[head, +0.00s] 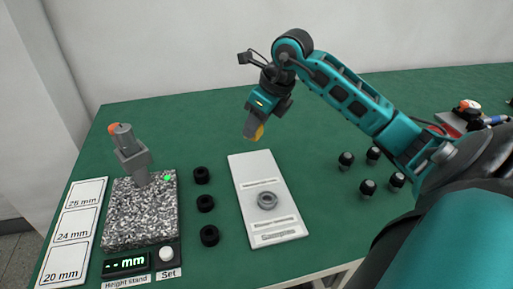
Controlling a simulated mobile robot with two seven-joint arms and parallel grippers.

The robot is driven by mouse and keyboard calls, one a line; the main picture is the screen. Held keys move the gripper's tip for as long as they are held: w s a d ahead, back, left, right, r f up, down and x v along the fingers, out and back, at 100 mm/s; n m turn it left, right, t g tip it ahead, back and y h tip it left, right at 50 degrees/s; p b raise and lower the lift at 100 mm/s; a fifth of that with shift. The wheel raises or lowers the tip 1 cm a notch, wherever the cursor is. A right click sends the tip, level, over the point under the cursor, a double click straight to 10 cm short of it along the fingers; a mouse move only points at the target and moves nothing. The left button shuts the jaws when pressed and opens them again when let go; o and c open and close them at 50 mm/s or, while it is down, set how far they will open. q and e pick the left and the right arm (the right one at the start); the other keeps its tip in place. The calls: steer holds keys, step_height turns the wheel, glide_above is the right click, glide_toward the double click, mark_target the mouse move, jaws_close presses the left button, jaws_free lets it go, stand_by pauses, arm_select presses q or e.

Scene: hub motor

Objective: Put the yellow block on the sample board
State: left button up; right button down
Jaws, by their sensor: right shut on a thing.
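My right gripper (254,127) is shut on a small yellow block (259,132), mostly hidden by the fingers. The gripper points down and shows just above the far end of the white board (250,170), which I take to be the sample board. The block appears to be in the air, apart from the board. My left gripper is out of view.
A height stand (140,220) with a granite plate, grey gauge head (130,150) and display stands left. Several black rings (204,203) lie between it and the board. Size cards (75,225) lie far left. Several black knobs (368,187) stand right, under my arm.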

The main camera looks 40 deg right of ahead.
step_height(320, 180, down, 10)
steer(key=shift+r+b, duration=0.25)
steer(key=shift+b, duration=0.2)
steer(key=shift+f, duration=0.1)
steer(key=c, duration=0.7)
jaws_free()
steer(key=shift+c, duration=0.2)
steer(key=shift+r, duration=0.2)
steer(key=p+v, duration=0.1)
steer(key=v, duration=1)
steer(key=shift+s+r, duration=0.25)
steer(key=shift+r, duration=0.1)
